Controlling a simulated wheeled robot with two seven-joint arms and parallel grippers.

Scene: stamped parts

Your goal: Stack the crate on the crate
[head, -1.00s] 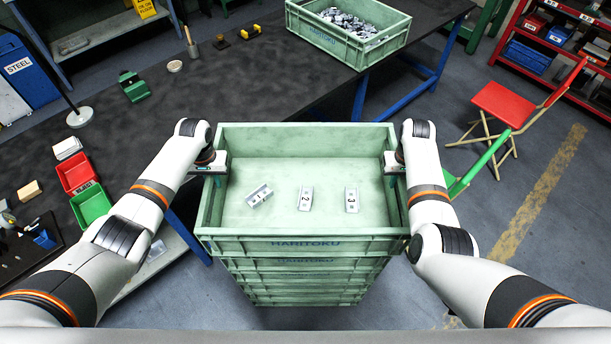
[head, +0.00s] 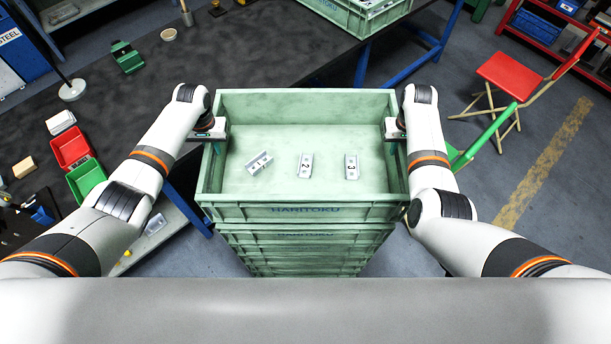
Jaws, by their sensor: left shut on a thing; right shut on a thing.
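A pale green crate (head: 305,212) with three small metal parts numbered 1, 2 and 3 inside is in the middle of the head view. My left gripper (head: 219,132) is shut on its left wall. My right gripper (head: 391,131) is shut on its right wall. The crate looks level. Directly below it is a stack of similar green crates (head: 305,237), mostly hidden by the held crate. The held crate is roughly in line with the stack. I cannot tell whether it touches the top crate of the stack.
A dark table (head: 290,62) lies behind and to the left, bearing another green crate (head: 345,14), a red bin (head: 72,147) and a green bin (head: 86,182). A red folding chair (head: 508,76) stands at the right. The floor at the right front is open.

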